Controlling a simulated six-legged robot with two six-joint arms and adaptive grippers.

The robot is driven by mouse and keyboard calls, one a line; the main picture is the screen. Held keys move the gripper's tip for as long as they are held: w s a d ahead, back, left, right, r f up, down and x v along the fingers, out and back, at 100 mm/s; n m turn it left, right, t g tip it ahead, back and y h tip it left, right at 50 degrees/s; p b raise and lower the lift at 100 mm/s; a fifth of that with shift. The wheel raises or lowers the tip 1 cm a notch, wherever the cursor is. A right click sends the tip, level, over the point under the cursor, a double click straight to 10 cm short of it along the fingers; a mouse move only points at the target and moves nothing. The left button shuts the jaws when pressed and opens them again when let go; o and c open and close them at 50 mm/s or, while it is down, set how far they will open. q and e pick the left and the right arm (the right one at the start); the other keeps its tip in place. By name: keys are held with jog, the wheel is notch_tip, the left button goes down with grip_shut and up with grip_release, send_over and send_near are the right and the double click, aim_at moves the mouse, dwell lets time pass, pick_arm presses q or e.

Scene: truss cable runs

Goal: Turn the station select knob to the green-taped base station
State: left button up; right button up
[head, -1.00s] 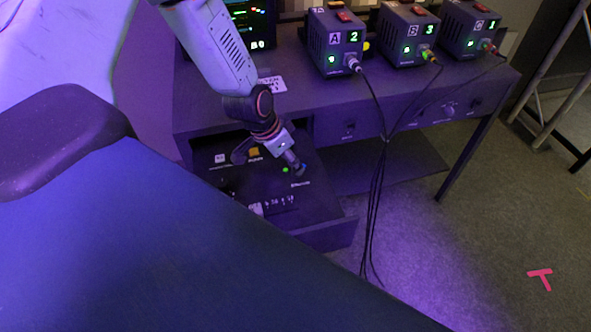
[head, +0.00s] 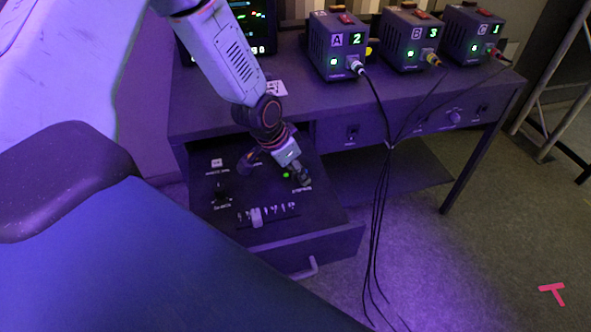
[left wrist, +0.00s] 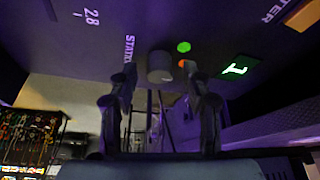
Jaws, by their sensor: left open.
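The station select knob (left wrist: 160,67) is a small grey round knob on the dark drawer panel, beside a partly hidden "STATI..." label. In the left wrist view it sits between and just beyond the fingertips of my left gripper (left wrist: 160,88), which is open and apart from it. A green dot (left wrist: 183,46), an orange dot and a lit green "1" display (left wrist: 238,67) are close by. In the head view my left gripper (head: 300,176) hides the knob. Base stations A (head: 338,46), B (head: 410,38) and C (head: 472,32) show 2, 3 and 1. I cannot tell which has green tape. My right gripper is out of view.
Black cables (head: 377,210) hang from the stations past the desk front. A monitor stands at the back left.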

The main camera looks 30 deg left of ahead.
pick_arm(q)
grip_shut()
dwell(0.4)
jog(key=shift+s+r+p, duration=0.1)
jog(key=shift+r+p, duration=0.05)
jog(key=shift+p, duration=0.6)
jog(key=n+p, duration=0.1)
jog(key=p, duration=0.2)
jog(key=n+y+p, duration=0.1)
jog(key=n+p, duration=0.1)
jog(key=n+y+p, duration=0.1)
jog(key=n+p, duration=0.1)
jog(key=p, duration=0.1)
jog(key=shift+d+p, duration=0.25)
jog(key=shift+p, duration=0.1)
jog(key=n+y+p, duration=0.1)
jog(key=n+p, duration=0.1)
jog(key=shift+n, duration=0.4)
jog(key=shift+n+y+p, duration=0.4)
jog(key=shift+n+p, duration=0.3)
jog(key=shift+n, duration=0.4)
